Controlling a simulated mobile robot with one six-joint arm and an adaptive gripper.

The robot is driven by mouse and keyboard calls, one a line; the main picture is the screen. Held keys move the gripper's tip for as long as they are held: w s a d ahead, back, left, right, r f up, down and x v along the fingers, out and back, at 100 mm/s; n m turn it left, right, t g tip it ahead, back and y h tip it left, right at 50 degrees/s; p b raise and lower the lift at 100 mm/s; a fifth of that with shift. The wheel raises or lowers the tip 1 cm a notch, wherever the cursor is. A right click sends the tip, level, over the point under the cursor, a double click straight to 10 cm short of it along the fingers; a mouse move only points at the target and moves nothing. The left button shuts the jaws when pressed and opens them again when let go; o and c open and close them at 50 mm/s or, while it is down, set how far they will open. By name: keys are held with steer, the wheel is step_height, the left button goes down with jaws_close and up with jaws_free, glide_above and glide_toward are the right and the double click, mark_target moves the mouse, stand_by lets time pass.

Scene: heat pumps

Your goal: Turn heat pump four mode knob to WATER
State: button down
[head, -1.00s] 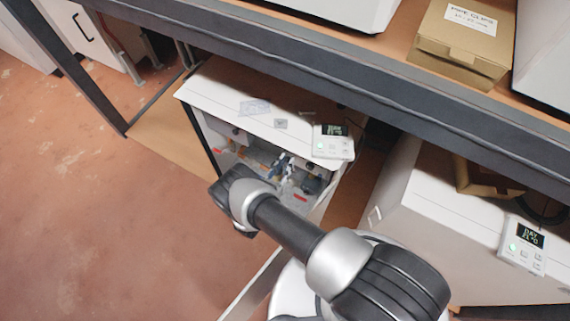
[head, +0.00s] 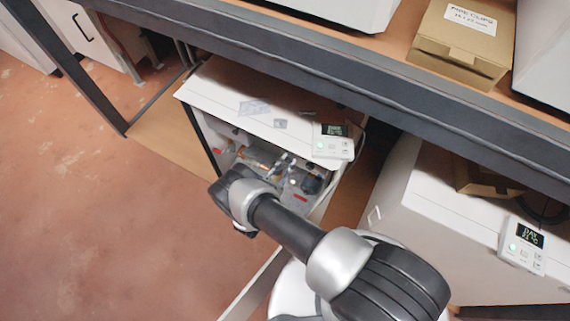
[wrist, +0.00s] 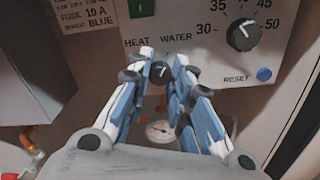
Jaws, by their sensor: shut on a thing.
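The mode knob (wrist: 159,71) is a small dark round knob below the HEAT and WATER labels on the white panel (wrist: 190,48). Its white mark leans up and to the right, toward WATER. My gripper (wrist: 164,62) is shut on the knob, one blue-and-white finger on each side; the fingers hide the knob's edges. In the head view my gripper (head: 285,165) reaches into the open front of a white heat pump (head: 225,90) under the bench. No number four is readable on it.
A temperature dial (wrist: 243,35) and a blue RESET button (wrist: 264,74) lie right of the knob. A round gauge (wrist: 160,131) is below. The bench edge (head: 330,90) runs above. A second white unit (head: 430,200) stands to the right.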

steer(key=c, duration=1.4)
jaws_free()
steer(key=shift+s+a, duration=0.1)
steer(key=v, duration=1.1)
steer(key=shift+s+a, duration=0.2)
steer(key=shift+s, duration=0.15)
